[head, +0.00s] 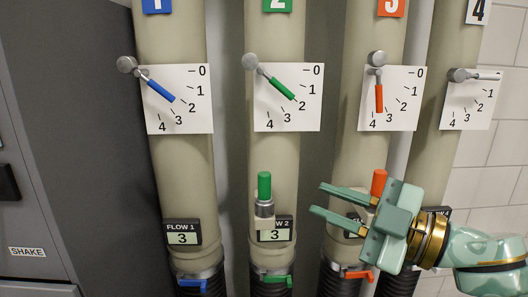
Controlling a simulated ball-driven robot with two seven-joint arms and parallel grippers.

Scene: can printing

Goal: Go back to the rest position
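My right gripper (317,198) reaches in from the right in the head view, with its fingers pointing left. Its two fingers are apart, with no object seen between them. It is in front of the third pipe (347,150) and partly hides the orange upright handle (379,182) and the display there. The fingertips end to the right of the green upright handle (265,185) on the second pipe, apart from it in the picture. My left gripper is not in view.
Several beige pipes stand in a row, with dials such as the blue-pointer dial (180,98) and green-pointer dial (288,97). The flow 1 display (183,236) and flow 2 display (275,232) read 3. A grey cabinet (75,120) stands left; a tiled wall (500,160) is right.

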